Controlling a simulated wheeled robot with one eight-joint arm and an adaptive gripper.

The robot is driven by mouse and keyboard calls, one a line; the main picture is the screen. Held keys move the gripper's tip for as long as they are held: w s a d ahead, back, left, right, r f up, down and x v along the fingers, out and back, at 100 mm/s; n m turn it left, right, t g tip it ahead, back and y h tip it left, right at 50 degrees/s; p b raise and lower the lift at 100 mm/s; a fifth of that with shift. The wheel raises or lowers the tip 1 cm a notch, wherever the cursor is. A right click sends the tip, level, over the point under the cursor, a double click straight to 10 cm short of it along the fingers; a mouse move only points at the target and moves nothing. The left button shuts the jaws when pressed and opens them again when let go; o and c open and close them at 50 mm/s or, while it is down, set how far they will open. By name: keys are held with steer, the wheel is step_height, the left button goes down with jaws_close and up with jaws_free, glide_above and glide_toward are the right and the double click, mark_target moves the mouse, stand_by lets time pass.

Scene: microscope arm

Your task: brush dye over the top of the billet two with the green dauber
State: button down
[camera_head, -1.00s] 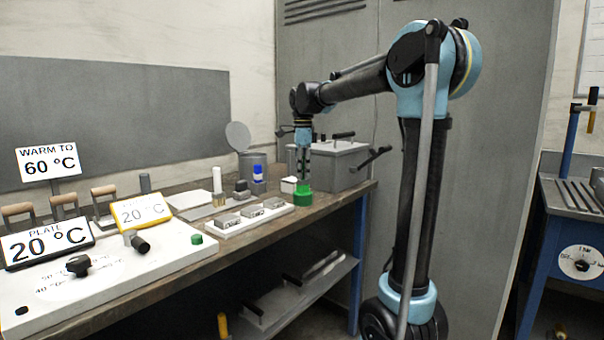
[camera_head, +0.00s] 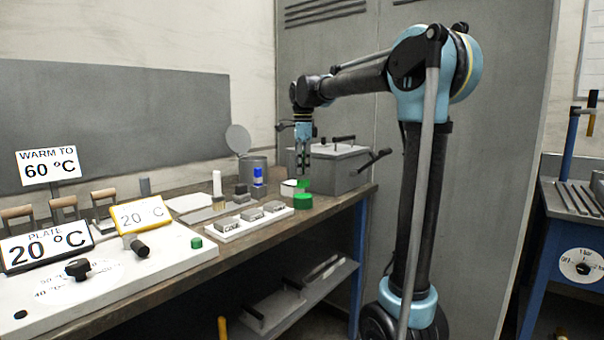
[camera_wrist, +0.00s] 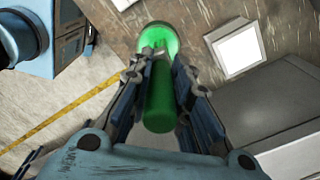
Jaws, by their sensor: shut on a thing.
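My gripper (camera_head: 303,174) is shut on the green dauber (camera_wrist: 160,100), which lies upright between the fingers in the wrist view. In the head view the dauber shows as a green patch (camera_head: 303,184) just above the green pot (camera_head: 303,202). The pot stands at the bench's right end, and its green rim also shows past the dauber in the wrist view (camera_wrist: 151,32). Several grey billets sit in a row on a white tray (camera_head: 222,235), left of the pot. The middle billet (camera_head: 252,214) has marks too small to read. I cannot tell whether the dauber's tip clears the pot.
Space above the billets is clear.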

mark_target(303, 154)
steer(key=shift+r, duration=1.9)
